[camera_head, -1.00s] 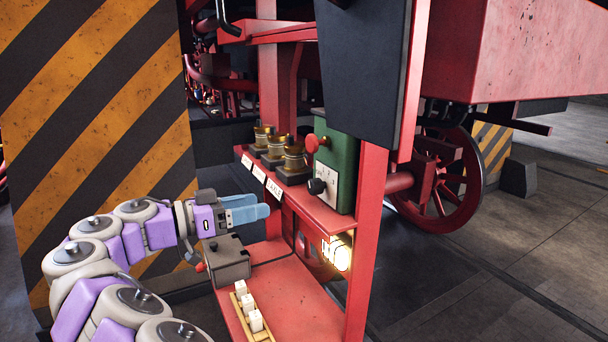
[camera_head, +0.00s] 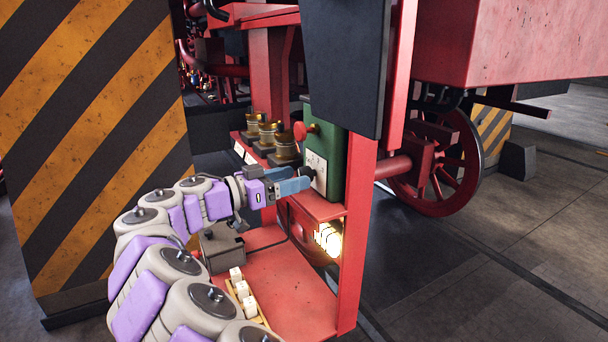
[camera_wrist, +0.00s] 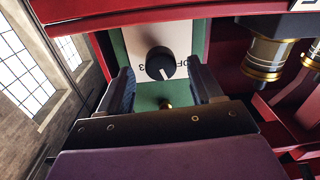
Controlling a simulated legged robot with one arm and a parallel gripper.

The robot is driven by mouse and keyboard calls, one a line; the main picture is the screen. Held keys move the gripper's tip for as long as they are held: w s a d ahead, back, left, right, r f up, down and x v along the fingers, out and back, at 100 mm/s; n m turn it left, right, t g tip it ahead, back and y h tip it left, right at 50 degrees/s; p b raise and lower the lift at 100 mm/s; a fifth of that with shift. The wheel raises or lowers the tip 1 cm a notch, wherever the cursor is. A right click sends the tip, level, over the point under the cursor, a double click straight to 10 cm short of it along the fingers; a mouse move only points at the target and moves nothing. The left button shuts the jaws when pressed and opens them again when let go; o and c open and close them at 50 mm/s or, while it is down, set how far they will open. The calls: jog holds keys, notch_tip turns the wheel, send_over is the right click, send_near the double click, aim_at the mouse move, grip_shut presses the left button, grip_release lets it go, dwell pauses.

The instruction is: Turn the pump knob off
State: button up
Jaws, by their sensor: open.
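The pump knob is a round black knob (camera_wrist: 160,63) with a pale pointer line, on a white label plate (camera_wrist: 140,42) on the green pump box (camera_head: 325,128). In the wrist view it sits between my gripper's (camera_wrist: 160,82) two fingers, a little beyond their tips, with gaps on both sides. In the head view my gripper (camera_head: 308,178) reaches right to the front of the green box, its blue fingers hiding most of the knob. The jaws are open and hold nothing. The label reads "OFF" beside the knob, partly hidden.
A red knob (camera_head: 301,131) sticks out of the green box above my gripper. Several brass fittings (camera_head: 285,148) stand to the left on the red shelf. Below are a grey box (camera_head: 222,246), a lit lamp (camera_head: 328,239) and white blocks (camera_head: 243,289). A red post (camera_head: 358,230) stands close right.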

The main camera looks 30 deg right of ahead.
jog(key=shift+w+d, duration=0.1)
jog(key=shift+d, duration=0.75)
jog(key=shift+a+r, duration=0.1)
jog(key=shift+a, duration=0.2)
jog(key=shift+w+d, duration=0.1)
jog(key=shift+d, duration=1.1)
jog(key=c, duration=0.3)
jog(key=shift+c, duration=0.7)
jog(key=shift+a, duration=0.45)
jog(key=c, duration=0.5)
jog(key=shift+c, duration=0.6)
